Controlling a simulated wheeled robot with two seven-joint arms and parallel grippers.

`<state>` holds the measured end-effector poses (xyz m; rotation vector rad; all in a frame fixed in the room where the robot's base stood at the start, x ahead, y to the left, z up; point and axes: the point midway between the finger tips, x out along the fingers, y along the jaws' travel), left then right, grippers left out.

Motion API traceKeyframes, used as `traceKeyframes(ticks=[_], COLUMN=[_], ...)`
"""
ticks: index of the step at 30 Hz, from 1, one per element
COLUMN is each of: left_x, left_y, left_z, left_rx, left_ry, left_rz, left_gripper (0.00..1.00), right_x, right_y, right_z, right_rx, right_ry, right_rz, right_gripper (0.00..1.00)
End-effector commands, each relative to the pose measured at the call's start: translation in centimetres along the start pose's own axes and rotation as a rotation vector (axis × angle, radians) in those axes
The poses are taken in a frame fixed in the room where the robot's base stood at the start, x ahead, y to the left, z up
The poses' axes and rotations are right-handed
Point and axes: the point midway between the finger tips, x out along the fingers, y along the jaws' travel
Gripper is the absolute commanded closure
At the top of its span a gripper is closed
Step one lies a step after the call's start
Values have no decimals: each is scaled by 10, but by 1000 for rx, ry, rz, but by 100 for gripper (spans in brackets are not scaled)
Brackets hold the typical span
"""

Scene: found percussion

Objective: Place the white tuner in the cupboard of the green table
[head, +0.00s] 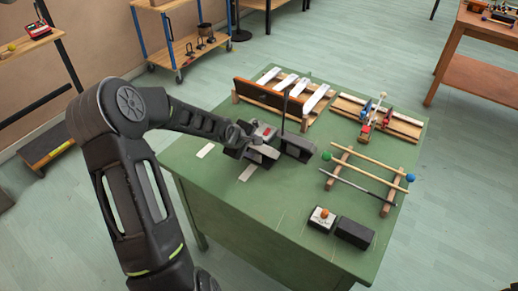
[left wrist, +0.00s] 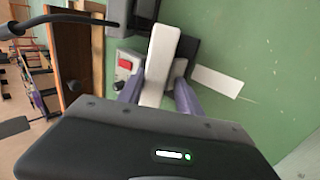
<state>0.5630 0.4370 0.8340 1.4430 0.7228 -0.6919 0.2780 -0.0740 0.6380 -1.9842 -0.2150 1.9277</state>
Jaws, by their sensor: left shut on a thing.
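My left gripper (head: 264,152) reaches over the left part of the green table (head: 215,195). In the left wrist view its two fingers (left wrist: 160,95) are shut on the white tuner (left wrist: 163,60), a pale slab that stands out between them. In the head view the tuner is mostly hidden by the gripper, and I cannot tell whether it touches the tabletop. The cupboard opening of the green table does not show in either view. My right gripper is not in view.
A grey box with a red button (left wrist: 125,64) is close beside the fingers. A dark block with a thin rod (head: 298,147) stands just right of the gripper. Wooden bar instruments (head: 280,97) are behind. A small box with an orange knob (head: 321,219) and a black box (head: 354,232) sit near the front.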

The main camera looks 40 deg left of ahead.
Motion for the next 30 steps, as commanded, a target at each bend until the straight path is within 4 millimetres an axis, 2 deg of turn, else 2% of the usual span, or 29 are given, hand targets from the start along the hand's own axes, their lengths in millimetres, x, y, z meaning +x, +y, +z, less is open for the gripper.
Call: traceKeyframes(ticks=[17,23,30], left_x=[-6,-23,-59], left_y=[6,19,48], left_z=[0,-1,-2], left_rx=[0,0,1], left_ry=[1,2,5], left_rz=[3,5,7], left_gripper=[100,100,100], right_x=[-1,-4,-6], right_y=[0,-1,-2], right_z=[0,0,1], right_rx=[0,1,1], right_ry=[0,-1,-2], right_rz=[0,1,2], right_gripper=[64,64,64])
